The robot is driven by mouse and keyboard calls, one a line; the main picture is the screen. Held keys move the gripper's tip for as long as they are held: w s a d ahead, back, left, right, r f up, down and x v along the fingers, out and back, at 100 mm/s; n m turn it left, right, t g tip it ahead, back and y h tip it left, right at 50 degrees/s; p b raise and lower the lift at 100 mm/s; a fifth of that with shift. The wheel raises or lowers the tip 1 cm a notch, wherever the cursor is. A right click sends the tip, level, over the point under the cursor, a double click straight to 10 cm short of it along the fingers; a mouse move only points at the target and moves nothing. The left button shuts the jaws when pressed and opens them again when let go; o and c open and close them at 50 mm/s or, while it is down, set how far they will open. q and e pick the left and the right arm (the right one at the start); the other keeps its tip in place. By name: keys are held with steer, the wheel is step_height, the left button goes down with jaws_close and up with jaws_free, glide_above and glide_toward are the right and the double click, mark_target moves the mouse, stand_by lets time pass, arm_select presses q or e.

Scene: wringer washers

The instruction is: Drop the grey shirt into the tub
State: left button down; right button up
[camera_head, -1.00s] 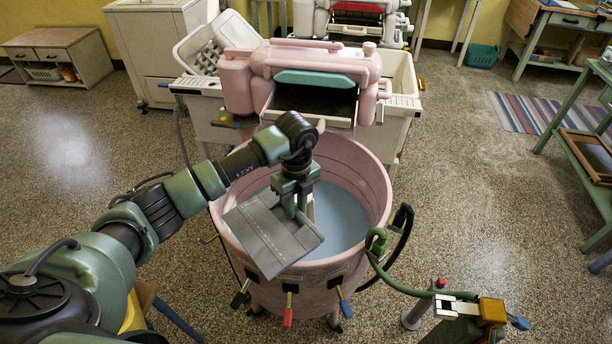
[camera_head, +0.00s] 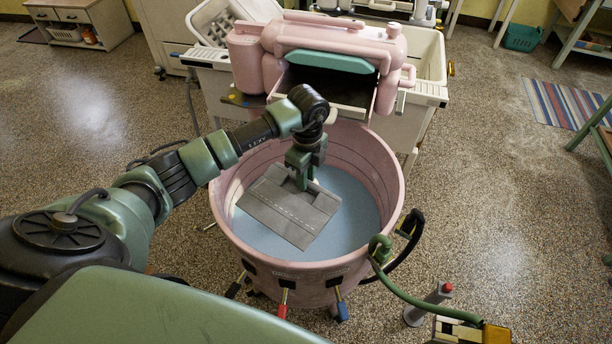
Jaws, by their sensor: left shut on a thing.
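The grey shirt (camera_head: 289,211) looks like a flat, folded grey piece with a pale dashed line. My left gripper (camera_head: 302,180) is shut on its upper edge and holds it within the tub's opening. The pink round tub (camera_head: 228,218) stands in the middle of the view, with pale blue water (camera_head: 352,208) inside. The shirt covers part of the water; I cannot tell whether it touches the surface. My right gripper is not in view.
The pink wringer (camera_head: 318,38) stands behind the tub, above white basins (camera_head: 430,88). A green hose (camera_head: 412,299) and a black hose loop (camera_head: 408,243) are at the tub's right.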

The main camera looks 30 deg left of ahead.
arm_select(q)
steer(key=shift+f, duration=0.2)
step_height(320, 180, down, 5)
steer(key=b, duration=0.4)
steer(key=shift+f, duration=0.15)
steer(key=c, duration=1.2)
jaws_free()
steer(key=shift+o, duration=0.2)
step_height(320, 180, up, 8)
steer(key=shift+f+b, duration=0.1)
steer(key=shift+b, duration=0.6)
